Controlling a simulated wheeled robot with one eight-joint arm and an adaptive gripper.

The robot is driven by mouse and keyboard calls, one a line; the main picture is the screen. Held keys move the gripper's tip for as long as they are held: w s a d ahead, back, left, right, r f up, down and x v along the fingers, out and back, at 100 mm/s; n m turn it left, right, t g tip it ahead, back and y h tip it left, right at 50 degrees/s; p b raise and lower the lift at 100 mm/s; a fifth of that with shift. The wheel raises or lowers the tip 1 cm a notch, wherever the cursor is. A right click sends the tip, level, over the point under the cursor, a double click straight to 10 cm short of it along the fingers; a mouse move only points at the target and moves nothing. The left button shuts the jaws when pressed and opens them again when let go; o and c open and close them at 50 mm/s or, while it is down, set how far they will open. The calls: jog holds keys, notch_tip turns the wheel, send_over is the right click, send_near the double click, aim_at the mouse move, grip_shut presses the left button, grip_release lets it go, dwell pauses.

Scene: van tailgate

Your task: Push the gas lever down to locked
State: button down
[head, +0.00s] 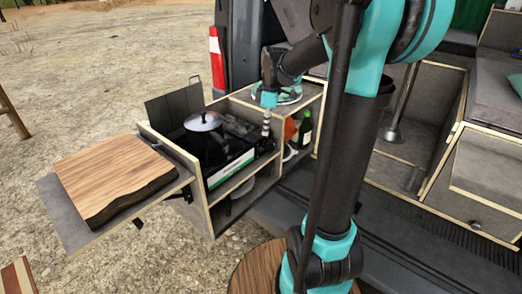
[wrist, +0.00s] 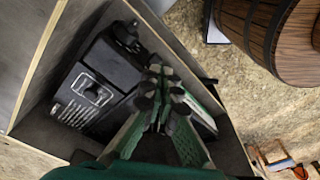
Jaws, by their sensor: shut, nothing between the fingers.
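The camping stove (head: 232,165) sits in the pull-out kitchen box, with a black pot (head: 203,138) on it. In the wrist view the dark stove casing (wrist: 95,58) has a framed slot with a small pale piece (wrist: 93,91), which looks like the gas lever. Its exact position in the slot is too small to read. My gripper (wrist: 158,92) is shut and empty, to the right of that slot in the wrist view and apart from it in the picture. In the head view my gripper (head: 266,128) points down at the stove's right end; the lever cannot be made out there.
A wooden board (head: 115,175) lies on the side shelf. A green bottle (head: 305,130) stands in the right compartment. The box walls (wrist: 40,75) stand close around the stove. A wooden barrel (wrist: 262,35) is outside the box in the wrist view.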

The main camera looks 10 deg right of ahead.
aim_at(263, 148)
jog(key=shift+w+a+r+n, duration=0.1)
jog(key=shift+w+r+n, duration=0.25)
jog(key=shift+w+n, duration=0.1)
jog(key=shift+a+f, duration=0.2)
jog(key=shift+f, duration=1.6)
jog(key=shift+a+f, duration=0.15)
jog(key=shift+f, duration=1.6)
jog(key=shift+f, duration=0.1)
notch_tip(263, 148, down, 2)
jog(key=d, duration=0.2)
jog(key=d+r, duration=0.1)
jog(key=shift+s, duration=0.25)
jog(key=shift+r, duration=0.1)
